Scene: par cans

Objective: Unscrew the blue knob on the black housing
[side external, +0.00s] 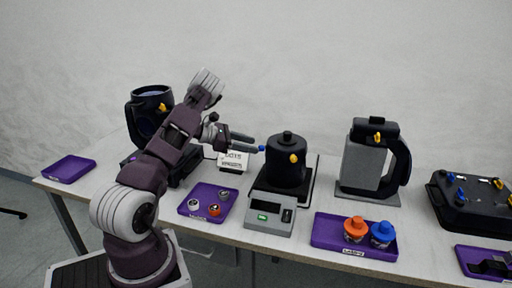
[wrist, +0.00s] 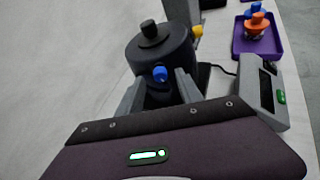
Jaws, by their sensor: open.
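The black housing (side external: 287,172) stands upright at mid-table, with a black knob on top. Its blue knob (side external: 262,149) sticks out of its left side, and a yellow knob (side external: 293,158) is on the side facing the side camera. In the wrist view the blue knob (wrist: 160,74) faces me on the housing (wrist: 163,50). My gripper (side external: 250,145) is open, its fingers pointing right at the blue knob. In the wrist view the two fingers of my gripper (wrist: 159,88) lie either side of the knob's line, with a gap to it. Whether the tips reach level with it, I cannot tell.
A purple tray (side external: 330,240) holds an orange and a blue knobbed piece. Another purple tray (side external: 190,208) holds small parts. A larger black-and-grey unit (side external: 364,165) stands to the right, a labelled card (side external: 233,160) behind my gripper.

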